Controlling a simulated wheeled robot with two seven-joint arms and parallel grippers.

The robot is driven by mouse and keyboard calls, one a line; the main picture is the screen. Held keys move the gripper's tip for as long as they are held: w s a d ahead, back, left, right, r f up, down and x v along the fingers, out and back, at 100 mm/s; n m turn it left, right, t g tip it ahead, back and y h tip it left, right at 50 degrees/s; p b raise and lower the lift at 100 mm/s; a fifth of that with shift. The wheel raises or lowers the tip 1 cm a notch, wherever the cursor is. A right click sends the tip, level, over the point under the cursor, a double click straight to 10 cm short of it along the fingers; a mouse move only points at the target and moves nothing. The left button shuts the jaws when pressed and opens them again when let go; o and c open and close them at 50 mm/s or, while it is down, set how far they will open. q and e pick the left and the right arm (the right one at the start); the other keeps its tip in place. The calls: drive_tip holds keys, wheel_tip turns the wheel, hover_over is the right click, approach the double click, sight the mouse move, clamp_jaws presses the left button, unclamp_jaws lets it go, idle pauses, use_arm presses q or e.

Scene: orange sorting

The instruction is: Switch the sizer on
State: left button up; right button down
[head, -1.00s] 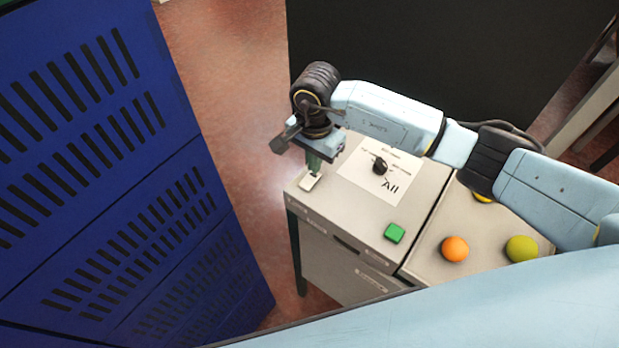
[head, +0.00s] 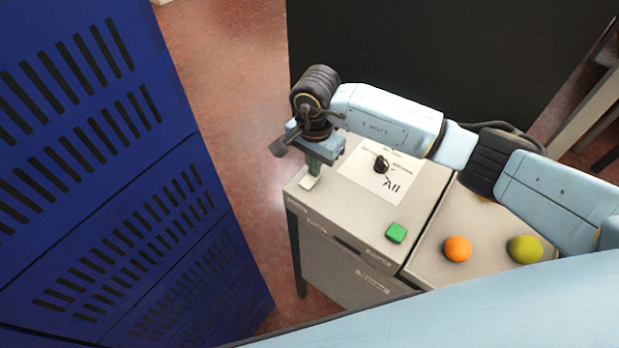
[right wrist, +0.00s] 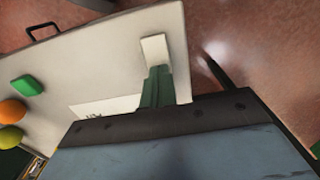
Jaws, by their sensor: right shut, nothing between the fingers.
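The sizer is a pale cabinet (head: 345,225) with a black rotary knob (head: 381,164) on a white label sheet, a green button (head: 396,232) near its front edge, and a small white switch (head: 309,183) at its left corner. The white switch also shows in the right wrist view (right wrist: 154,47). My right gripper (head: 314,172) is shut and empty, pointing down with its green fingertips at the white switch. Its fingertips overlap the switch's edge in the right wrist view (right wrist: 158,72); I cannot tell whether they touch it. The left gripper is not in view.
An orange (head: 458,249) and a yellow-green fruit (head: 525,249) sit on the surface right of the sizer. Tall blue slatted crates (head: 110,190) stand at the left. A dark panel (head: 420,60) stands behind. Reddish floor shows between crates and sizer.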

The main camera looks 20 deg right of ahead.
drive_tip(key=shift+f, duration=0.2)
drive_tip(key=shift+r, duration=0.1)
drive_tip(key=shift+r+p, duration=1.65)
drive_tip(key=shift+r, duration=1.8)
